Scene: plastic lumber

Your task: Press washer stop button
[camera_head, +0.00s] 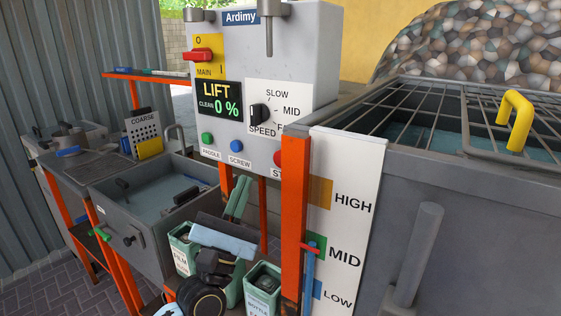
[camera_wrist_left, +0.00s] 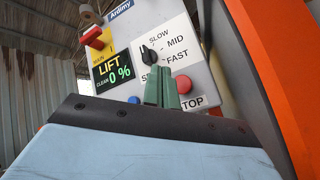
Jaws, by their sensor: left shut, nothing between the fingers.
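The red stop button (camera_head: 279,158) is at the lower right of the grey Ardimy control box (camera_head: 300,60), partly hidden by an orange post. In the left wrist view the red button (camera_wrist_left: 183,85) shows just right of my left gripper (camera_wrist_left: 161,80), whose green fingers cover the start of its STOP label (camera_wrist_left: 193,102). My left gripper (camera_head: 240,182) is shut and empty, its green fingers pointing up below the box in the head view. I cannot tell the gap between fingertips and panel. My right gripper is not in view.
An orange post (camera_head: 295,215) and a white HIGH/MID/LOW board (camera_head: 340,220) stand right of my left gripper. Green (camera_head: 208,138) and blue (camera_head: 236,146) buttons and a black speed knob (camera_head: 260,114) share the panel. A grated tank (camera_head: 470,190) stands right, a water basin (camera_head: 140,235) left.

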